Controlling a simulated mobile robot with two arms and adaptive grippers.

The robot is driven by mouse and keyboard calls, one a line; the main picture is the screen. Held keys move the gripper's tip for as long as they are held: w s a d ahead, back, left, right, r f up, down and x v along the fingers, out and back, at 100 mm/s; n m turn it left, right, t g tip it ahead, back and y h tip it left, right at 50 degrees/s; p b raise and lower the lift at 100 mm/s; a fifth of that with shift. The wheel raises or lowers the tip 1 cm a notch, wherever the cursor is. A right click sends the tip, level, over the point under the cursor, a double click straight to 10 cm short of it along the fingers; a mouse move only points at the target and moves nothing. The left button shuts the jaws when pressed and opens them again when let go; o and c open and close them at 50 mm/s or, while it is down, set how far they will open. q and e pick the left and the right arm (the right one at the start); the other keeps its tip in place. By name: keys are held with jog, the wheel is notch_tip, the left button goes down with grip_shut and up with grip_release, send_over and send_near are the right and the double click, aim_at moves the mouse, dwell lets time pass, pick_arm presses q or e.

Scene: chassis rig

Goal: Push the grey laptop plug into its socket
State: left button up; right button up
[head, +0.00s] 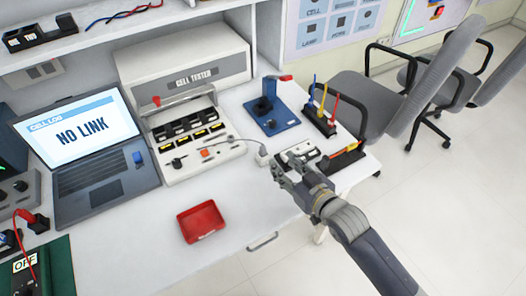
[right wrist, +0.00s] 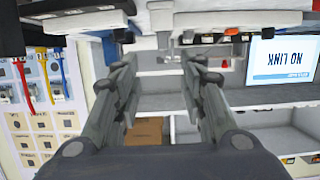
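The grey laptop (head: 105,165) stands open at the left of the bench in the head view, its screen reading NO LINK. A small pale grey block (head: 263,156) with a cable lies right of the cell tester; I cannot tell for sure that it is the laptop plug. A white socket block (head: 299,153) lies just behind my right gripper (head: 285,167). The plug's socket cannot be made out. My left gripper is out of view.
The cell tester (head: 188,75) stands at the back. A red tray (head: 201,221) lies near the front edge. A blue fixture (head: 268,112) and a black rack with coloured tools (head: 320,118) stand behind my right gripper. The white bench between tray and laptop is clear.

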aim_at(264, 149)
jog(key=x, duration=1)
jog(key=shift+a+p, duration=0.35)
jog(key=shift+a, duration=0.05)
grip_shut()
